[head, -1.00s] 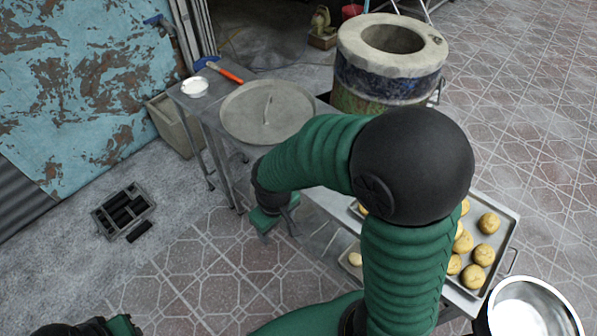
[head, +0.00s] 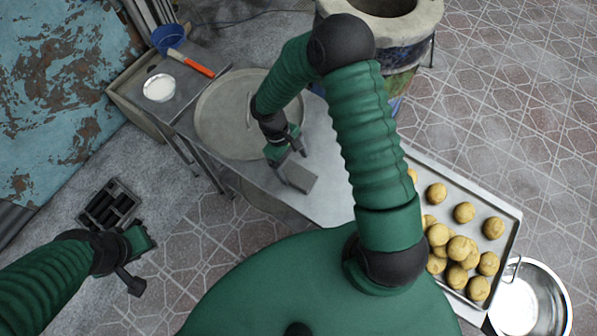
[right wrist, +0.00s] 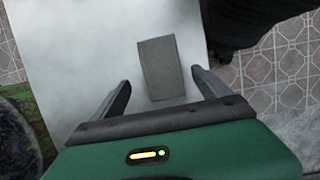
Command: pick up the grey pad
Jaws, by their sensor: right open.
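The grey pad (head: 301,176) is a small flat rectangular block lying on the metal table near its front edge. My right gripper (head: 292,163) is open just over the pad's far-left side. In the right wrist view the pad (right wrist: 161,68) lies ahead of and between the two spread fingers (right wrist: 162,88), with a gap on each side. I cannot tell the exact height of the fingers above it. My left gripper (head: 141,264) is out over the floor at the left, away from the table; its finger state is unclear.
A round grey lid (head: 222,125) lies left of the pad. A white bowl (head: 159,88) and an orange-handled tool (head: 191,63) are at the back left. A tray (head: 505,215) of dough balls and a metal bowl (head: 556,284) stand right. The barrel oven (head: 424,40) is behind.

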